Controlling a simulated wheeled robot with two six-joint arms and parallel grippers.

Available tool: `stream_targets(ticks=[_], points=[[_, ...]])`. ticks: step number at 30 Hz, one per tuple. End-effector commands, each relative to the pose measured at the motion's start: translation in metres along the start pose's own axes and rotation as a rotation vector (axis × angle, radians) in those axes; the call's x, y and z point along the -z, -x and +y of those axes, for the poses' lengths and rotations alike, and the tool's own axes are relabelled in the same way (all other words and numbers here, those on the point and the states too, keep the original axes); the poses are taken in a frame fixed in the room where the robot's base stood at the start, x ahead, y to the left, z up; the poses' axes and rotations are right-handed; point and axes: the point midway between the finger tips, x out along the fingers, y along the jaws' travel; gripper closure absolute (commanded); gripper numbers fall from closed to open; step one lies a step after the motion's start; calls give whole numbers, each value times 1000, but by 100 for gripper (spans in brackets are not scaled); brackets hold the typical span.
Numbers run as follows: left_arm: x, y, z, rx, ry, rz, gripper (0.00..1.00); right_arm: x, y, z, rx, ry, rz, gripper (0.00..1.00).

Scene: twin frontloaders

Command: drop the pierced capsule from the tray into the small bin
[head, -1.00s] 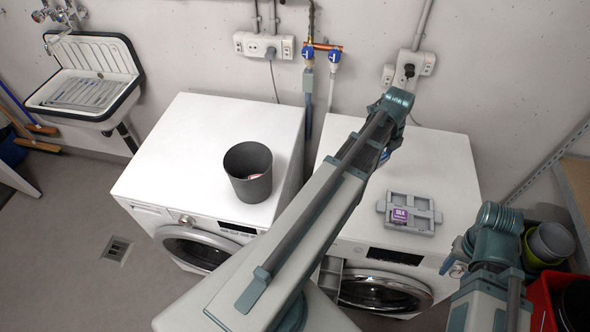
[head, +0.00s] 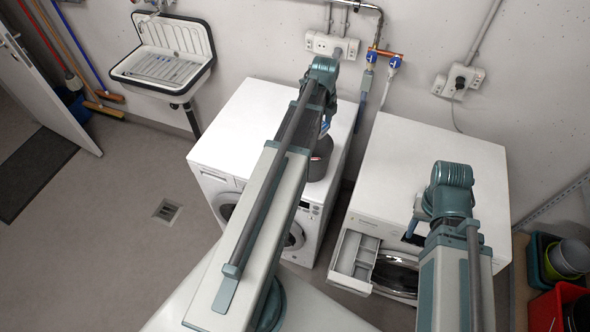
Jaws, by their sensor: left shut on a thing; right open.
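The small bin (head: 321,168) is a dark grey round bin on top of the left washing machine. My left arm covers part of it, and a bit of red shows inside. My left gripper (head: 325,126) is over the bin's far side, mostly hidden by its own wrist. It is shut on a small blue thing (head: 325,127), too small and covered to make out as the capsule. My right gripper (head: 411,227), partly hidden by its wrist, is open above the front of the right washing machine. The tray is not visible; my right arm covers that area.
The left machine's top (head: 250,125) and the right machine's top (head: 405,150) are mostly clear, with a gap between them. A detergent drawer (head: 355,260) sticks out of the right machine. Pipes and sockets (head: 331,45) line the wall behind. A sink (head: 165,60) hangs at the left.

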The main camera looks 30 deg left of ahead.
Motion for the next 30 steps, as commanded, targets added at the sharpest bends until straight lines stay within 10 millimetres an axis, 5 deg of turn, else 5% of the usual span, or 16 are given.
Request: stream_targets(ticks=[11, 30], points=[[-1, -13, 1, 0, 0, 0, 100, 1, -13, -1, 0, 1, 0, 50], [-1, -123, 6, 0, 0, 0, 100, 7, -122, -11, -3, 14, 0, 50]])
